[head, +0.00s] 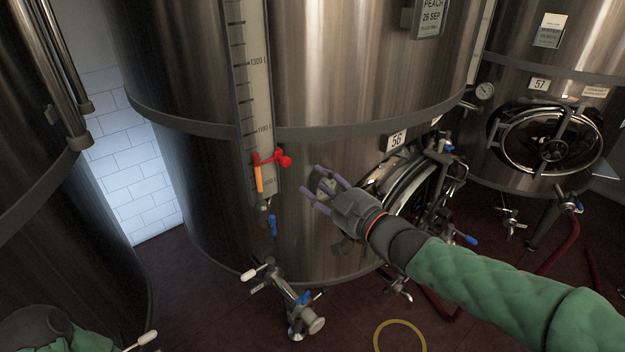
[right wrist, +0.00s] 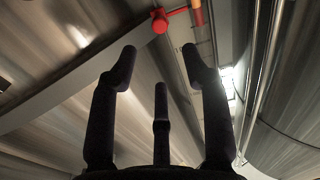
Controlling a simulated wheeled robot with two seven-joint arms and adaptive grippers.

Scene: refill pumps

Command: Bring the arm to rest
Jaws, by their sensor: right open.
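My right arm (head: 500,285), in a green quilted sleeve, reaches in from the lower right. Its gripper (head: 312,184) is open and empty in front of the steel tank marked 56 (head: 330,240). Its three spread dark fingers (right wrist: 158,70) also show in the right wrist view, with nothing between them. The red valve handle (head: 283,159) on the level gauge is up and left of the fingertips, apart from them; it also shows at the top of the right wrist view (right wrist: 160,22). Part of my left arm (head: 75,335) shows at the bottom left; its gripper is out of view.
Tank 57 (head: 545,85) with a round hatch (head: 552,140) stands at right. Another tank (head: 40,230) is at left. A lower valve (head: 297,310) juts out from tank 56. A yellow ring (head: 377,340) and red hoses (head: 562,250) lie on the dark red floor.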

